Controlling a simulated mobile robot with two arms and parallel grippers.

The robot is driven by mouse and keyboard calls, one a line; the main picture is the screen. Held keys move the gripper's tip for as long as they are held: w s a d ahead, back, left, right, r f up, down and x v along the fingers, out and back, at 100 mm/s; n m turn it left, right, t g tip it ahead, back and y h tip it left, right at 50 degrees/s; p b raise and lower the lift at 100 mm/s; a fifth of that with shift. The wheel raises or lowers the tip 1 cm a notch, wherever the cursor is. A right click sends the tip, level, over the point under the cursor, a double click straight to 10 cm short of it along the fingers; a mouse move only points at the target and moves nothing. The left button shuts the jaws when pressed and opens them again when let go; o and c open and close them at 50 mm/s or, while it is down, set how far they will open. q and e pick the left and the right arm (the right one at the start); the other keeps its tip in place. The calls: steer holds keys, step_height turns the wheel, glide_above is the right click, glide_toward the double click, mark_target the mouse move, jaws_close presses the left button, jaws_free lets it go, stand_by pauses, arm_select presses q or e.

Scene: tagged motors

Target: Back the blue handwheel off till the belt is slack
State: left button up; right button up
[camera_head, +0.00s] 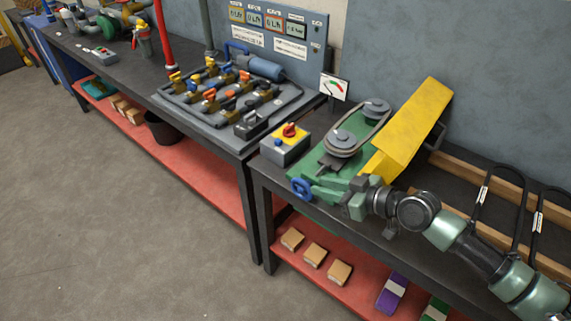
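The blue handwheel (301,188) sits at the front left end of a green motor base (318,180) on the near bench. A dark belt (371,131) runs round two grey pulleys, one at the back (376,107) and one in front (343,142). The belt shows as a loop round both; I cannot tell how tight it is. My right gripper (335,197) is just right of the handwheel, over the bench's front edge, pointing left towards it. I cannot tell whether its fingers touch the wheel or how far apart they are. My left gripper is out of view.
A yellow guard (413,125) stands open behind the belt. A grey box with a red knob (286,144) stands left of the motor base. A gauge card (334,87) is behind it. Black-handled tagged frames (483,196) are at right. The floor at left is clear.

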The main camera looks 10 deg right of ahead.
mark_target(307, 183)
steer(key=p+x, duration=0.1)
steer(key=x, duration=0.6)
steer(key=shift+w+a+f, duration=0.1)
steer(key=shift+a, duration=0.1)
jaws_close()
